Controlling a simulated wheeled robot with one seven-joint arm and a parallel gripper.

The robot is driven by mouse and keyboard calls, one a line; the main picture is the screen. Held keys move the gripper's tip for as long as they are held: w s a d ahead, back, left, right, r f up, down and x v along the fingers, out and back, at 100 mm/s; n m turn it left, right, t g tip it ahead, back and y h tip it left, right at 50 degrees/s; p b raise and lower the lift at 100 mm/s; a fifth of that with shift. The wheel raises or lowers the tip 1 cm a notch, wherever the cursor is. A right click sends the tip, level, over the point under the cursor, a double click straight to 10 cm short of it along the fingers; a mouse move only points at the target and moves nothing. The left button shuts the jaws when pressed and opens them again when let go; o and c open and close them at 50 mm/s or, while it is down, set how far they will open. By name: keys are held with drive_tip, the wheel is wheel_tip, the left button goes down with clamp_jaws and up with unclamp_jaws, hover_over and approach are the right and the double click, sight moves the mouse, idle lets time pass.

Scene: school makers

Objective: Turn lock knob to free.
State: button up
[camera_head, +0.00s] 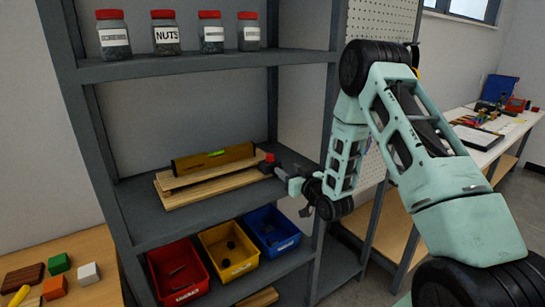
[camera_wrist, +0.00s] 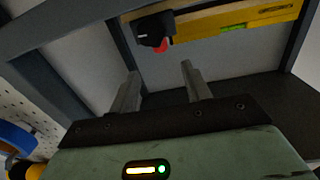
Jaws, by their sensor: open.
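A small black knob-like part (camera_wrist: 150,30) with a pale mark on it shows at the top of the wrist view. A red piece (camera_wrist: 163,46) sits against it. It is beside the near end of a yellow spirit level (camera_wrist: 250,20). In the head view the level (camera_head: 213,158) lies on boards on the middle shelf, and the red piece (camera_head: 269,158) shows at its right end. My gripper (camera_wrist: 160,70) is open and empty, its fingers pointing at the black part with a gap between. In the head view my gripper (camera_head: 281,172) partly hides the black part.
Wooden boards (camera_head: 205,192) lie under the level on the grey shelf (camera_head: 150,226). Red (camera_head: 178,272), yellow (camera_head: 228,250) and blue (camera_head: 270,231) bins stand below. Labelled jars (camera_head: 166,35) stand on the shelf above. A shelf upright (camera_head: 325,165) is behind my arm.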

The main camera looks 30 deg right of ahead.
sight(272, 158)
drive_tip(key=w+p, duration=0.2)
drive_tip(key=w, duration=0.7)
drive_tip(key=shift+w+d, duration=0.1)
drive_tip(key=shift+w, duration=0.25)
drive_tip(key=c, duration=1)
